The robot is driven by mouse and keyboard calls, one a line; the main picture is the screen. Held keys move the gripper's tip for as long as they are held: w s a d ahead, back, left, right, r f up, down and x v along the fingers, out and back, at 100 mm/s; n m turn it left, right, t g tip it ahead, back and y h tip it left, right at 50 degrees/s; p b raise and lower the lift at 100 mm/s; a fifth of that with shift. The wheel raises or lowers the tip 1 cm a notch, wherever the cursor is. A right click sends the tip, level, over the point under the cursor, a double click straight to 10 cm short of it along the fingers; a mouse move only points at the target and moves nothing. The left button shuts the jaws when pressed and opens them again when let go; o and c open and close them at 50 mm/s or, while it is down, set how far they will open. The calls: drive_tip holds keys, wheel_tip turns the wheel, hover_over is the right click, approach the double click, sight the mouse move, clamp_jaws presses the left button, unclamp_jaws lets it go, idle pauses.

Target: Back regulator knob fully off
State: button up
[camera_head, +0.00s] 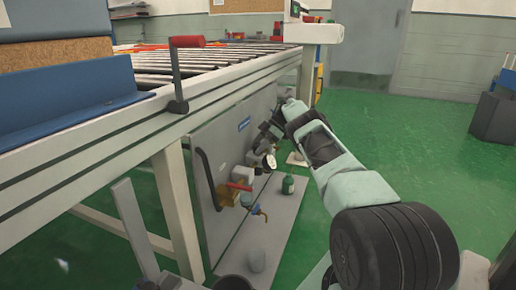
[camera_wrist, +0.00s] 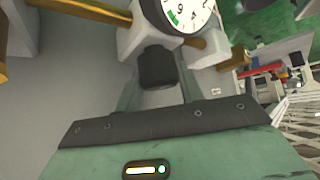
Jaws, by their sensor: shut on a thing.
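The regulator knob (camera_wrist: 157,68) is a dark, ribbed cylinder under a regulator body with a round white gauge (camera_wrist: 187,12) in the wrist view. My gripper (camera_wrist: 158,84) is shut on the knob, with a pale finger on each side of it. In the head view my gripper (camera_head: 264,137) reaches the grey panel (camera_head: 226,140) under the conveyor, just above the gauge (camera_head: 269,162). The knob cannot be made out there, and my wrist hides part of the regulator. How far the knob is turned cannot be told.
The conveyor frame (camera_head: 160,112) overhangs the panel. Green floor lies open at right.

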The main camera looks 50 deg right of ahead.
drive_tip(key=shift+f, duration=0.1)
drive_tip(key=o, duration=1)
drive_tip(key=shift+r+p, duration=0.2)
drive_tip(key=shift+p, duration=0.15)
drive_tip(key=shift+r+p, duration=0.15)
drive_tip(key=shift+p, duration=0.3)
drive_tip(key=p, duration=0.2)
drive_tip(key=shift+r+m+t+p, duration=0.15)
drive_tip(key=shift+m+t+p, duration=0.15)
drive_tip(key=shift+m, duration=0.1)
drive_tip(key=shift+p, duration=0.7)
drive_tip(key=shift+m+t+h+p, duration=0.4)
drive_tip(key=shift+m+p, duration=0.2)
drive_tip(key=shift+p, duration=0.55)
